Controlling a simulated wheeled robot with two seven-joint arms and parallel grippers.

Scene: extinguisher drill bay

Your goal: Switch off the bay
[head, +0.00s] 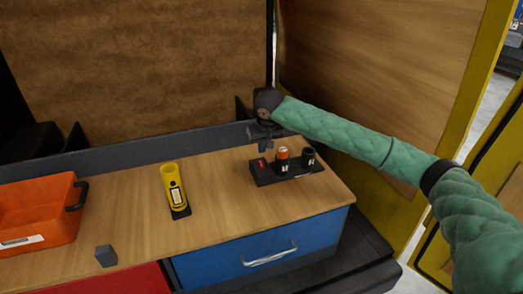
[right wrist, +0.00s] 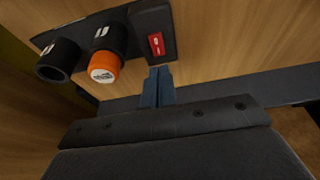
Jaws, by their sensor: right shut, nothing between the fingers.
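A black panel (head: 290,174) lies on the wooden bench top at the right. A small red rocker switch with white marks (head: 262,163) is at its left end; it also shows in the right wrist view (right wrist: 156,44). Beside it are an orange-topped battery-like cylinder in a black holder (head: 282,156) and an empty-looking black holder (head: 308,157). My right gripper (head: 264,143) is shut and empty, behind and above the switch. In the right wrist view its fingertips (right wrist: 158,72) are close to the switch; I cannot tell whether they touch the panel. My left gripper is out of view.
A yellow cylinder on a black base (head: 173,184) stands mid-bench. An orange bin (head: 38,222) is at the left, with a small grey block (head: 106,255) near the front edge. A blue drawer (head: 225,256) is below. Bench between cylinder and panel is clear.

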